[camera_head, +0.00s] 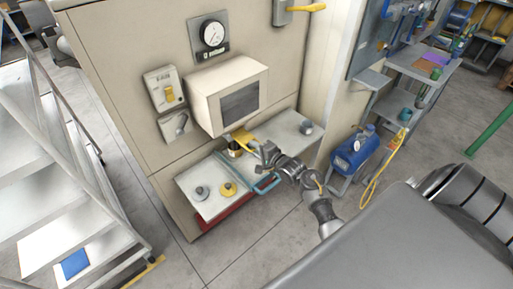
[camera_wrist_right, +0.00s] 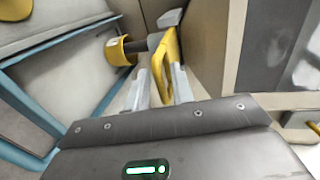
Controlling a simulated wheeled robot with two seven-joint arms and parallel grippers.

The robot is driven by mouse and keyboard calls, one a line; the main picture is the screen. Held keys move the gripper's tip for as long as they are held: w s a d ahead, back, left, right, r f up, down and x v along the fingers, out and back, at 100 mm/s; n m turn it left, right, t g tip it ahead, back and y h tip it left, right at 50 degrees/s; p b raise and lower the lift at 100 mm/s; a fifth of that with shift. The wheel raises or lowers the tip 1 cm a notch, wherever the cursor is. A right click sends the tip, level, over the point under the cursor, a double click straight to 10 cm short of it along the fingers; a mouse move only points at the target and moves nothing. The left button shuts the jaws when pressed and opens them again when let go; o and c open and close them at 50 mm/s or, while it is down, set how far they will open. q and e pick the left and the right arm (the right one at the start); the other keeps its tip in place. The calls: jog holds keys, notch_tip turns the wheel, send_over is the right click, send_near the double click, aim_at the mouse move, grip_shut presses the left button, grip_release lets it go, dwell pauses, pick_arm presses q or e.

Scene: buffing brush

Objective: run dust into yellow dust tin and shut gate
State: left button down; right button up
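The yellow dust tin (camera_head: 234,149) stands on the pale ledge against the machine, with a dark top; in the right wrist view its yellow side (camera_wrist_right: 118,51) shows close to a dark spout (camera_wrist_right: 142,44). A yellow gate handle (camera_head: 243,137) shows just behind the tin and fills the middle of the wrist view (camera_wrist_right: 166,62). My right gripper (camera_head: 262,151) is at the ledge, right of the tin. Its fingers (camera_wrist_right: 162,88) lie on either side of the yellow handle; whether they press on it is unclear. My left gripper is not in view.
A beige box (camera_head: 226,92) juts out above the ledge. A blue tank (camera_head: 354,151) stands right; metal stairs (camera_head: 75,165) stand left.

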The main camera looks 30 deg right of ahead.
jog(key=b+v, duration=0.1)
jog(key=v, duration=1)
dwell(0.5)
